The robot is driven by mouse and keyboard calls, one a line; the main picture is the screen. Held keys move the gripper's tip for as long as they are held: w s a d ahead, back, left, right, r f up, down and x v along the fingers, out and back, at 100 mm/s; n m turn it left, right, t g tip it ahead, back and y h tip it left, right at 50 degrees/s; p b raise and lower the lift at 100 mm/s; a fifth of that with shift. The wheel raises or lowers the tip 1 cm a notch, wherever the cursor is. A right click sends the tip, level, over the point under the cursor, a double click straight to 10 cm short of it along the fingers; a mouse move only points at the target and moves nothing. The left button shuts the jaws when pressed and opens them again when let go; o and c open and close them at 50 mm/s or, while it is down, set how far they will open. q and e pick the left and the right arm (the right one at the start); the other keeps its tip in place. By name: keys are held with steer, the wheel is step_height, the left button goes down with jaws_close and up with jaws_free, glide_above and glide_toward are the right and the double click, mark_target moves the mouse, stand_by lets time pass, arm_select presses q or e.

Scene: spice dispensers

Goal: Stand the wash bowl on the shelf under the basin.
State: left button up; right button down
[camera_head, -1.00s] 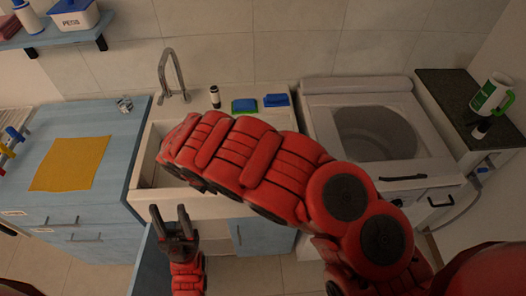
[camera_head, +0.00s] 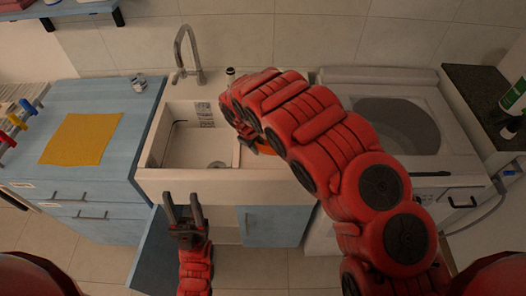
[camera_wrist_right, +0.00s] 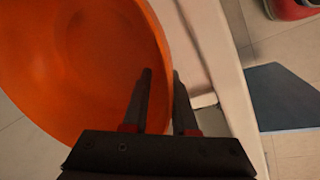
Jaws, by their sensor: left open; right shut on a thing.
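The wash bowl (camera_wrist_right: 75,65) is a large orange bowl in the right wrist view. My right gripper (camera_wrist_right: 162,78) is shut on its rim, one finger on the inside. In the head view only a small orange part (camera_head: 266,149) shows behind my right arm, near the basin's front right. The white basin (camera_head: 205,184) stands below the tap. Under it is a pale cabinet opening (camera_head: 227,234), partly covered by my left gripper; the shelf inside is hard to make out. My left gripper (camera_head: 182,202) is open and empty in front of this opening.
A blue cabinet door (camera_head: 150,252) stands open at the left of the opening; another blue door (camera_head: 265,226) is closed at its right. A blue drawer unit (camera_head: 100,180) with a yellow cloth (camera_head: 80,139) is at left. A washing machine (camera_head: 440,160) stands at right.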

steer(key=shift+w+d+p, duration=0.3)
steer(key=shift+w+d, duration=0.2)
steer(key=shift+w, duration=0.05)
steer(key=shift+w+d, duration=0.45)
step_height(320, 180, down, 2)
steer(key=shift+s+a+f+p, duration=0.1)
steer(key=shift+s+p, duration=0.05)
steer(key=shift+p, duration=0.7)
steer(key=shift+f, duration=0.55)
steer(key=shift+f, duration=0.1)
steer(key=c, duration=0.7)
jaws_free()
